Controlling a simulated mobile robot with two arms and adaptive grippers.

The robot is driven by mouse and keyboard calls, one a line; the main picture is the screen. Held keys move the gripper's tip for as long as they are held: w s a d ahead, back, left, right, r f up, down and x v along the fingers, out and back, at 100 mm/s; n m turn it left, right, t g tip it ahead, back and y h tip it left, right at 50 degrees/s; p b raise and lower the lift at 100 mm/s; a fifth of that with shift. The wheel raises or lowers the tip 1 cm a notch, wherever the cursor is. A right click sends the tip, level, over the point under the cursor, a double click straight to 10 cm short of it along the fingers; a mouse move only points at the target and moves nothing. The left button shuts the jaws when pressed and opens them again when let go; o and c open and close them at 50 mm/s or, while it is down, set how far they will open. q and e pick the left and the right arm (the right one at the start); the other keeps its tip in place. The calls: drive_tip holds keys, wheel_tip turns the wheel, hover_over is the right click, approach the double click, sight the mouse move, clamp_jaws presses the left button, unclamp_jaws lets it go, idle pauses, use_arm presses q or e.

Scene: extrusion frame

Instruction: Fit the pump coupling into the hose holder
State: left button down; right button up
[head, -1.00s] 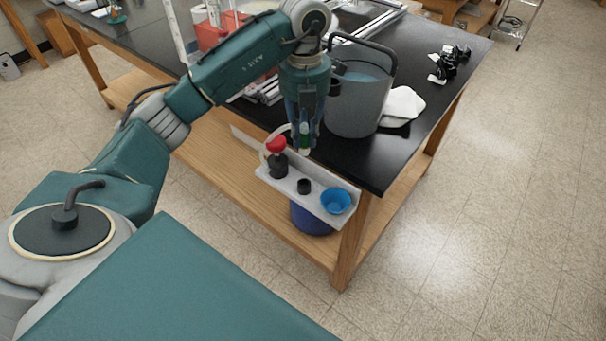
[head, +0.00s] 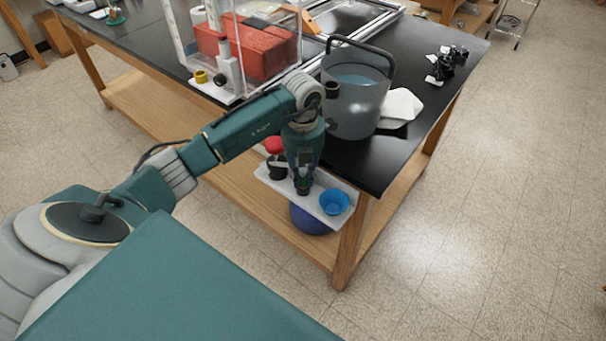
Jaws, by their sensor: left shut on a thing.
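My left gripper (head: 303,186) points down over the white ledge at the bench's front side, shut on the pump coupling. Only a small green bit of the coupling (head: 303,181) shows between the fingers. Its lower end is at the small black holder (head: 303,192) on the ledge, which looks like the hose holder. The fingers hide most of both, so I cannot tell whether the coupling is inside it or just above. My right gripper is not in view.
A grey bucket (head: 357,105) stands on the black bench behind my wrist, beside a white cloth (head: 401,106). A clear box with red contents stands left. The floor at right is clear.

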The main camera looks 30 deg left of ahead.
sight(303, 174)
use_arm(q)
drive_tip(key=c, duration=1.6)
unclamp_jaws()
drive_tip(key=shift+f, duration=0.1)
drive_tip(key=shift+r, duration=0.2)
drive_tip(key=shift+w+r, duration=0.1)
drive_tip(key=shift+r, duration=0.2)
wheel_tip(303, 174, up, 11)
drive_tip(key=shift+r+b, duration=0.2)
drive_tip(key=shift+b, duration=0.9)
